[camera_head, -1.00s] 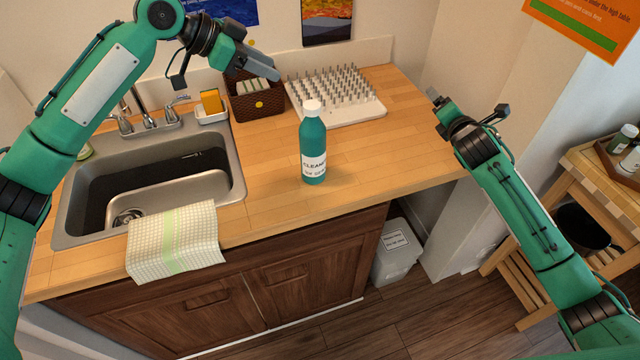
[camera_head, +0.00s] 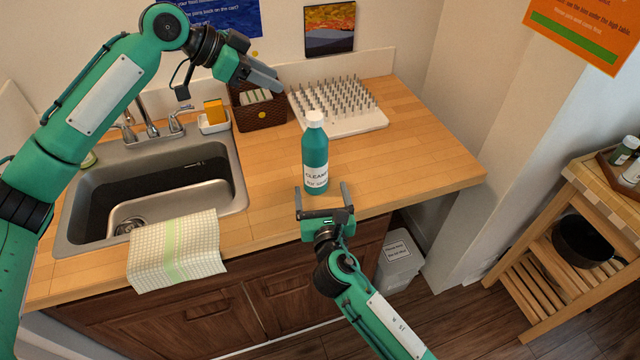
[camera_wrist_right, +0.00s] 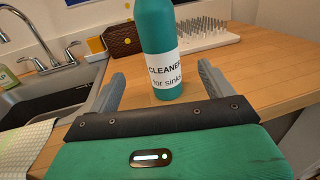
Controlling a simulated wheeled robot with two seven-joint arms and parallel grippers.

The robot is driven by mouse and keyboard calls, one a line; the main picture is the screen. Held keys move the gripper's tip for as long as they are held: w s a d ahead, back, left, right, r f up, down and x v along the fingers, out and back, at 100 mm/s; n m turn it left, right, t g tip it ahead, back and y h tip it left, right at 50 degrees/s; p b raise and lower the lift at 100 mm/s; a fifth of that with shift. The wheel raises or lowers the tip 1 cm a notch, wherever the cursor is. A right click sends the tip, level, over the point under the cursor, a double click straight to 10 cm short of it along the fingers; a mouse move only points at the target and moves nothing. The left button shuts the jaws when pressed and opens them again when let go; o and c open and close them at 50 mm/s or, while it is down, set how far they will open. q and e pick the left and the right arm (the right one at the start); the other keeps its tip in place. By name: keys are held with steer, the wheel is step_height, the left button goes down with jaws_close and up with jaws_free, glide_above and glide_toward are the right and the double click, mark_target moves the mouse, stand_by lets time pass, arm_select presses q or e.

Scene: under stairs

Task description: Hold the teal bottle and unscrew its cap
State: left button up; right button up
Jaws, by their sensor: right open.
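The teal bottle (camera_head: 315,158) stands upright on the wooden counter, with a white cap (camera_head: 315,117) on top and a white cleaner label. In the right wrist view the bottle (camera_wrist_right: 157,40) rises just beyond the fingertips, its top cut off. My right gripper (camera_head: 323,190) is open and empty, in front of the bottle's base with a finger toward each side. Its fingers (camera_wrist_right: 160,84) look apart from the bottle in the wrist view. My left gripper (camera_head: 276,86) is up to the left of the cap, over the back of the counter. Its finger gap is not clear from this side.
A sink (camera_head: 88,200) with a checked towel (camera_head: 175,252) lies to the left. A white spiked drying rack (camera_head: 362,124) and a brown basket (camera_head: 258,118) stand behind the bottle. The counter right of the bottle is clear. A grey bin (camera_head: 398,262) stands below.

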mark_target(314, 154)
steer(key=w, duration=0.4)
steer(key=w+a, duration=0.1)
steer(key=w, duration=0.8)
steer(key=shift+w+a, duration=0.25)
steer(key=shift+a, duration=0.05)
steer(key=shift+c, duration=0.4)
steer(key=c, duration=1.7)
